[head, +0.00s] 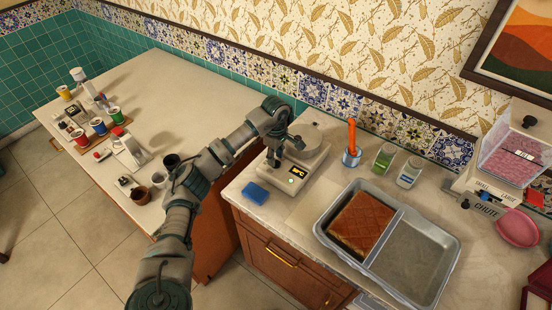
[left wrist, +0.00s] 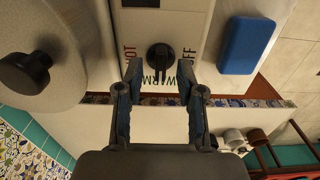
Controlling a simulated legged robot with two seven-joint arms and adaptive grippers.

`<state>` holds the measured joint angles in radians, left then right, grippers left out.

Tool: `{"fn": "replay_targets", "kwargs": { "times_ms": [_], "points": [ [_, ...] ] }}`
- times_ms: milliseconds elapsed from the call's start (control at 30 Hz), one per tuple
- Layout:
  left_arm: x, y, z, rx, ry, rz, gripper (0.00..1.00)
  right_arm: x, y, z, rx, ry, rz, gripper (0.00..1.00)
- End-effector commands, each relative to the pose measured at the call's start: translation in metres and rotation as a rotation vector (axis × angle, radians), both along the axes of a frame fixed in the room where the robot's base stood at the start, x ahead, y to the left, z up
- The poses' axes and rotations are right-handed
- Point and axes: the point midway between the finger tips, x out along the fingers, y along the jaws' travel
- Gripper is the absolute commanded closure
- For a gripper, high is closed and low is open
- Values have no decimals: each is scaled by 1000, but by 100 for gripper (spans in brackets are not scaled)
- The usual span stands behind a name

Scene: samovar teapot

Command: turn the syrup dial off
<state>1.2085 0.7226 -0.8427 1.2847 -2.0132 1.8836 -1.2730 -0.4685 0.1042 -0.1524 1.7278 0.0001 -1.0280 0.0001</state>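The syrup dial (left wrist: 159,57) is a round black knob on the pale front panel of the syrup warmer (head: 283,181). In the left wrist view, HOT is printed left of it, WARM below and OFF right. I cannot tell exactly which label it points at. My left gripper (head: 290,147) is at the warmer. In the left wrist view its open fingers (left wrist: 160,70) lie below the dial, one to each side, with nothing between them; contact with the dial cannot be told. The dial is not clear in the head view. My right gripper is out of view.
A blue sponge (head: 255,193) lies beside the warmer. A grey tray (head: 452,248) with a brown slab stands to the right, with bottles and an orange-handled tool in a cup behind. The warmer's round lid has a black knob (left wrist: 23,73). A gap separates the two counters.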

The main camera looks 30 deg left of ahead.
Motion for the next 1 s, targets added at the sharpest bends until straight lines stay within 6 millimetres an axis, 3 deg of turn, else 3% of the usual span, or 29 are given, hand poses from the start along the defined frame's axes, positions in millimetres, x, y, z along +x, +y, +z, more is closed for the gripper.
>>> {"fn": "replay_targets", "kwargs": {
  "times_ms": [400,567,1000],
  "points": [
    [0,0,-10,-1,0,-1,62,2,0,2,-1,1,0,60],
    [0,0,-10,-1,0,-1,100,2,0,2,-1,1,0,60],
    [1,0,-8,-1,-3,42,100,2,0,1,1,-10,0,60]
  ]
}}
